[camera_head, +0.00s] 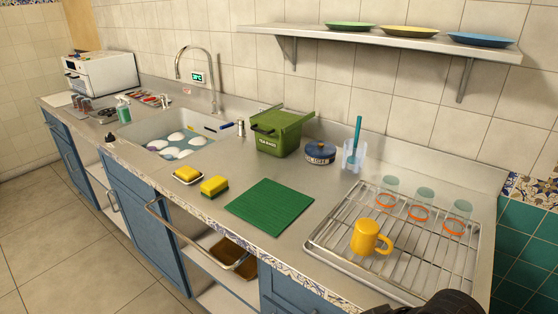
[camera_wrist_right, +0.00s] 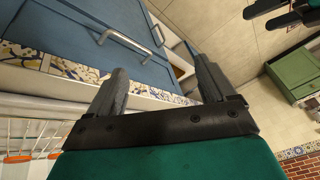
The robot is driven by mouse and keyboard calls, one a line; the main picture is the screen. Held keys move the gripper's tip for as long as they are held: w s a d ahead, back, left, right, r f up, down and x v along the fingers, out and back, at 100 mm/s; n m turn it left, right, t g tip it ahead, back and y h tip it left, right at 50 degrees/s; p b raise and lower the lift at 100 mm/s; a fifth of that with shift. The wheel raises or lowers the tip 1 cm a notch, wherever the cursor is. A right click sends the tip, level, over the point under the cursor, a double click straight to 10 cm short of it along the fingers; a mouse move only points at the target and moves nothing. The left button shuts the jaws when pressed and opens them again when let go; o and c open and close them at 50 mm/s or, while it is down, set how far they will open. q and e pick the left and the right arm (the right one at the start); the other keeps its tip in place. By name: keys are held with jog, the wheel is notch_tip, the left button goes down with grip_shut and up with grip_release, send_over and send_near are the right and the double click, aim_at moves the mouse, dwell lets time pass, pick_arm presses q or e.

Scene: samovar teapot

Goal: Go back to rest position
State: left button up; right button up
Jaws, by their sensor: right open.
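My right gripper (camera_wrist_right: 160,78) is open and empty in the right wrist view. Its two dark fingers stand wide apart in front of the blue cabinet fronts and the tiled counter edge. In the head view only a dark part of what looks like my right arm shows at the bottom right edge, beside the drying rack. At the top right of the right wrist view, dark finger-like parts with teal are cut off by the frame. They may be my left gripper, but I cannot tell its state. No left arm shows in the head view.
The metal drying rack (camera_head: 330,240) holds a yellow mug (camera_head: 366,238) and several glasses. A green mat (camera_head: 270,206), sponges (camera_head: 214,186), a green bin (camera_head: 281,133) and a sink (camera_head: 178,143) line the counter. A green cabinet (camera_wrist_right: 298,75) stands across the floor.

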jog(key=s+d+f+m+h, duration=0.1)
jog(key=s+d+f+h, duration=0.25)
jog(key=s+d, duration=0.45)
jog(key=w+a+f+t+y, duration=0.2)
jog(key=w+f+t, duration=0.5)
jog(key=f, duration=0.3)
jog(key=shift+a, duration=0.2)
dwell(0.9)
